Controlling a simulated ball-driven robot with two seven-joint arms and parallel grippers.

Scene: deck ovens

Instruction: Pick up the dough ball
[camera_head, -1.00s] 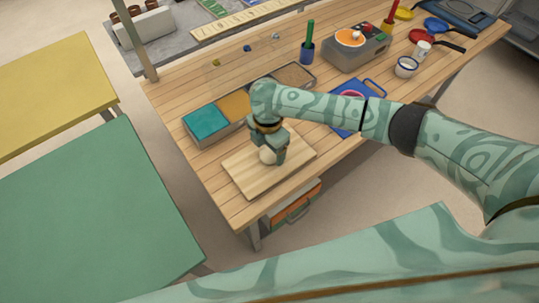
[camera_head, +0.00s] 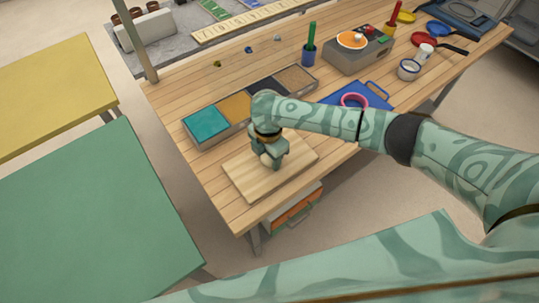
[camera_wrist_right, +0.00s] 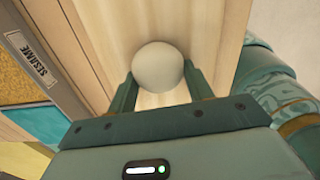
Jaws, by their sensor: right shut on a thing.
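The dough ball (camera_wrist_right: 158,67) is round and off-white, and it sits between the two fingers of my right gripper (camera_wrist_right: 160,88) in the right wrist view. The fingers are shut on it from both sides. In the head view, my right gripper (camera_head: 269,160) is over the wooden board (camera_head: 242,181), pointing down, with the dough ball (camera_head: 265,160) partly hidden by the fingers. I cannot tell whether the ball touches the board or is just above it. My left gripper is not in view.
Behind the board stands a row of topping bins, with a teal one (camera_head: 205,124) at left; a label in the wrist view reads SESAME (camera_wrist_right: 29,60). A blue board (camera_head: 372,94) with a pink ring (camera_head: 354,100) lies to the right. A grey scale-like box (camera_head: 357,55) stands farther back.

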